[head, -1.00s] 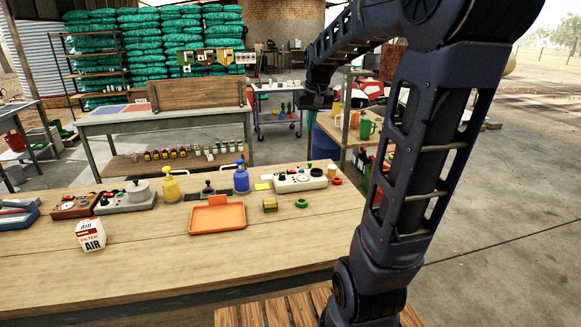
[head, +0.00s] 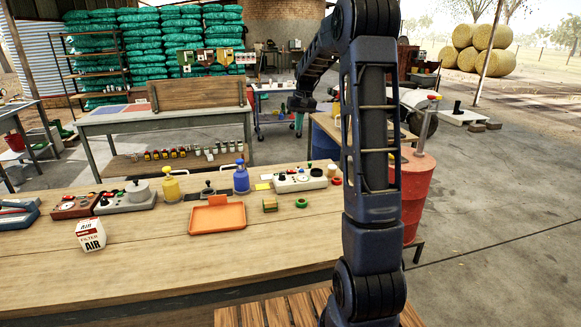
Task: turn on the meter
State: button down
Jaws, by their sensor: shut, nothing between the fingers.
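No thing on the wooden bench (head: 180,262) is clearly readable as the meter. A pale control box (head: 300,184) with small knobs or buttons stands at the bench's right back. A second pale box (head: 125,203) with a round pot-like part on top stands at the left. A brown-red box (head: 74,207) with dials is beside it. Their markings are too small to read. My gripper (head: 302,106) is small and dark, raised beyond the bench's back edge, above and apart from the right control box. It is shut and empty.
An orange tray (head: 217,219), a white air filter carton (head: 90,236), a yellow bottle (head: 170,187) and a blue bottle (head: 241,180) stand on the bench. A red drum (head: 416,190) is to the right. The bench's front is clear.

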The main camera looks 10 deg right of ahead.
jog(key=g, duration=0.1)
send_over(289, 171)
jog(key=d, duration=0.4)
notch_tip(289, 171, down, 12)
jog(key=shift+w+a+r+y, duration=0.2)
jog(key=shift+w+y, duration=0.1)
jog(key=shift+y, duration=0.1)
jog(key=a+f, duration=0.1)
jog(key=f, duration=0.8)
jog(key=a+f, duration=0.1)
jog(key=f, duration=0.3)
jog(key=shift+a+f, duration=0.35)
jog(key=shift+f, duration=0.05)
jog(key=shift+f, duration=0.1)
